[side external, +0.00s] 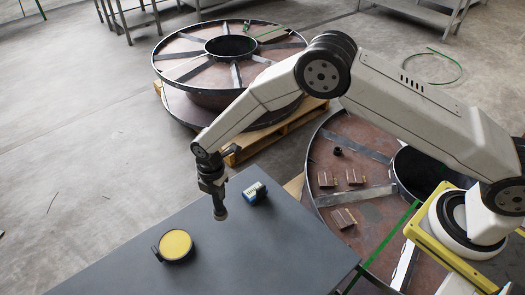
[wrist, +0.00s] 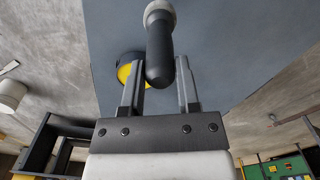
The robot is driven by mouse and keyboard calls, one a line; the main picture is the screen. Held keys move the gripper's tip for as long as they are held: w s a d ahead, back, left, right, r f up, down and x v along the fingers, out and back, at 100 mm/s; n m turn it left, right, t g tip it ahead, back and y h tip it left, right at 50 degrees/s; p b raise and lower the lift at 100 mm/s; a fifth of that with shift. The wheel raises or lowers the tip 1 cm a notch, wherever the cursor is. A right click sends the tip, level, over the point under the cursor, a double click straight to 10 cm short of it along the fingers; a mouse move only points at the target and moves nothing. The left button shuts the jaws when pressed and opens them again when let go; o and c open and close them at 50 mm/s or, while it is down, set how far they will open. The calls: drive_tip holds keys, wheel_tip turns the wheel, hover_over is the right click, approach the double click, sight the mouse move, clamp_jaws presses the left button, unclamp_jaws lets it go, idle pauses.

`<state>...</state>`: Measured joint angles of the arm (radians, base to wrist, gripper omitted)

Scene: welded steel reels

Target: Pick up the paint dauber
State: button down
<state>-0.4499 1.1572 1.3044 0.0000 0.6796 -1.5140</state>
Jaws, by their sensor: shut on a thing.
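The paint dauber (wrist: 160,48) is a dark rounded handle with a pale grey round tip. In the wrist view it lies between the two fingers of my gripper (wrist: 158,72), which is shut on it. In the side external view my gripper (side external: 212,187) points down over the dark grey table (side external: 130,275). The dauber (side external: 220,211) hangs below the fingers with its pale tip downward. I cannot tell whether the tip touches the table.
A round black-rimmed yellow pad or tin (side external: 175,245) lies on the table to the left of the dauber. A small blue and white box (side external: 254,193) sits to the right. Large steel reels (side external: 180,70) stand behind and right of the table. The table's front is clear.

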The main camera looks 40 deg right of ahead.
drive_tip(key=s+d+r, duration=0.4)
drive_tip(key=s+r, duration=0.4)
drive_tip(key=s, duration=0.3)
drive_tip(key=shift+s+d, duration=0.3)
drive_tip(key=shift+w+a, duration=0.1)
idle(0.5)
